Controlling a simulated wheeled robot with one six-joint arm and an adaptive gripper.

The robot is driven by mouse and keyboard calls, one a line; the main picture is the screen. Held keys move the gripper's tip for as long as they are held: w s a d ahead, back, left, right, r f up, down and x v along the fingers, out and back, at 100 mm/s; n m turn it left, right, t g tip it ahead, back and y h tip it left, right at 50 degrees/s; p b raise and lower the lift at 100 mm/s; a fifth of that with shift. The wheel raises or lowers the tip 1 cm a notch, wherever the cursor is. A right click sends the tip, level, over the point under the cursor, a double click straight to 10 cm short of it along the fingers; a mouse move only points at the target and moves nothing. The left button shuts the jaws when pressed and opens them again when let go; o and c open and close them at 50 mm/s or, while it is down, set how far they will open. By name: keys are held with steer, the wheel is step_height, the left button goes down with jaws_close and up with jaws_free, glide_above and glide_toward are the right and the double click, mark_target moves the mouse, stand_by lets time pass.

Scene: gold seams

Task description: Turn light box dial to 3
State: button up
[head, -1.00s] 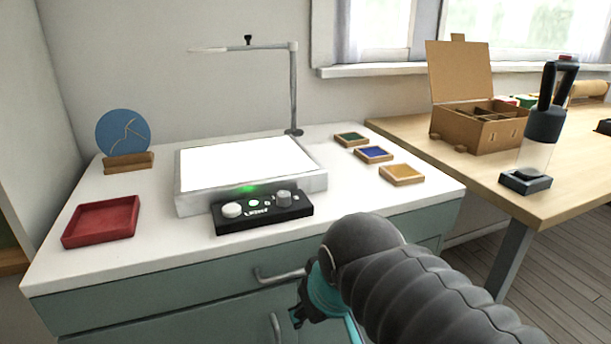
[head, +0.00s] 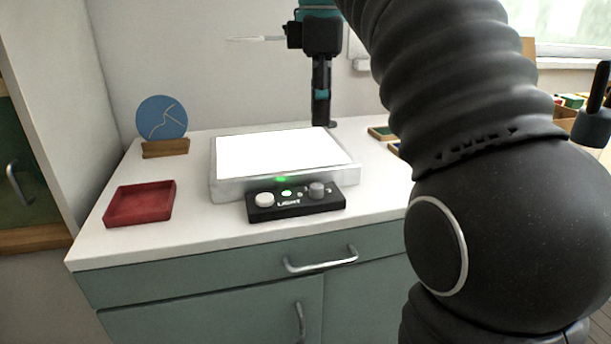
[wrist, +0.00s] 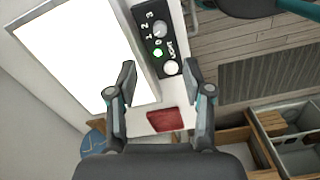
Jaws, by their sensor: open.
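The light box (head: 290,155) has a bright white lit top and stands on the white cabinet top. Its black control panel (head: 297,205) is at its front edge, with a round white button (head: 264,200), a glowing green light and the grey dial (head: 317,190). In the wrist view the dial (wrist: 160,29) has number marks beside it; I cannot tell which one it points to. My gripper (head: 321,122) hangs down above the far side of the light box, apart from the dial. In the wrist view my gripper (wrist: 160,78) is open with nothing between its fingers.
A red tray (head: 140,203) lies on the left of the cabinet top. A blue disc (head: 162,117) stands in a wooden holder behind it. My arm hides much of the right side. The cabinet top in front of the panel is clear.

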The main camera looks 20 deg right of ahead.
mark_target(318, 186)
step_height(318, 186, down, 14)
steer(key=b, duration=0.7)
steer(key=shift+r, duration=0.25)
jaws_close()
